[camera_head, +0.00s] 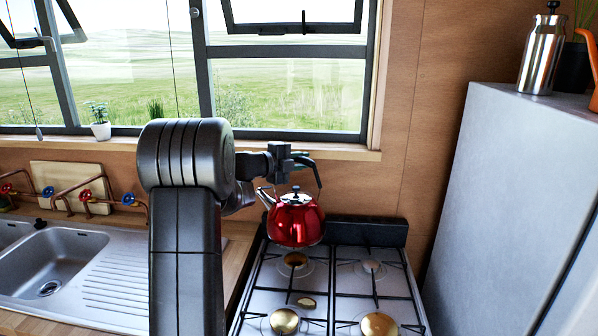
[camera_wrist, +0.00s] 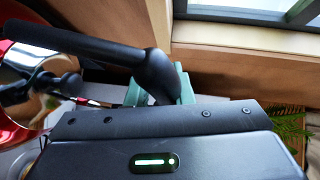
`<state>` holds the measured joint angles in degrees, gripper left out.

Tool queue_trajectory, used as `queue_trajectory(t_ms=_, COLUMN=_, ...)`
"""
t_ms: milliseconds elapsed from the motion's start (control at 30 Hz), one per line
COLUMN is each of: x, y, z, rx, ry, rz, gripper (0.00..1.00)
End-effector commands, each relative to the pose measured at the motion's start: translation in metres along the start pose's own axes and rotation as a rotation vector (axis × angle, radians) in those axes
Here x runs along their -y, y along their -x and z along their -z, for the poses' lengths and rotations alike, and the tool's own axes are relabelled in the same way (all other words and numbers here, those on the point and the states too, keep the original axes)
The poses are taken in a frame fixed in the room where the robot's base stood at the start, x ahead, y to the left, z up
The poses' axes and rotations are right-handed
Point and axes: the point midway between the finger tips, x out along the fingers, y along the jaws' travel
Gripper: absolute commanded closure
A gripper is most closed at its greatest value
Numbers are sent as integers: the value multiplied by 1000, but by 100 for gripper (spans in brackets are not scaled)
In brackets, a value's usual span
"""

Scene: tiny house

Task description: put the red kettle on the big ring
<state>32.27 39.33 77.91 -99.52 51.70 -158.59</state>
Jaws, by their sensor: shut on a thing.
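The red kettle (camera_head: 295,222) hangs upright from my gripper (camera_head: 299,160) over the back left part of the hob, its spout to the left. Its base seems a little above the back left ring (camera_head: 295,259); the exact gap is unclear. My gripper is shut on the kettle's black handle; the wrist view shows the teal fingers (camera_wrist: 160,86) around it and the kettle's red side (camera_wrist: 10,130) at the left edge. The front right ring (camera_head: 380,324) looks the largest, with the front left ring (camera_head: 285,321) slightly smaller.
The back right ring (camera_head: 371,267) is bare. Black pan supports (camera_head: 374,290) cross the hob. A tall grey fridge (camera_head: 500,190) stands right, with a steel flask (camera_head: 541,55) on top. A sink (camera_head: 60,262) lies left. The window sill (camera_head: 340,152) runs behind.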

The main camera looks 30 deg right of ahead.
Motion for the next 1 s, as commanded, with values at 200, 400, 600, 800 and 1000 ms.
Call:
queue_trajectory(t_ms=200, x=3, y=-8, z=33, rx=-58, ry=-13, rz=-4, gripper=100)
queue_trajectory(t_ms=400, x=-5, y=-18, z=80, rx=-142, ry=-29, rz=-17, gripper=100)
queue_trajectory(t_ms=600, x=-17, y=-26, z=144, rx=-256, ry=-49, rz=-33, gripper=100)
queue_trajectory(t_ms=800, x=-31, y=-25, z=221, rx=-395, ry=-73, rz=-47, gripper=100)
queue_trajectory(t_ms=1000, x=-45, y=-15, z=287, rx=-517, ry=-93, rz=-55, gripper=100)
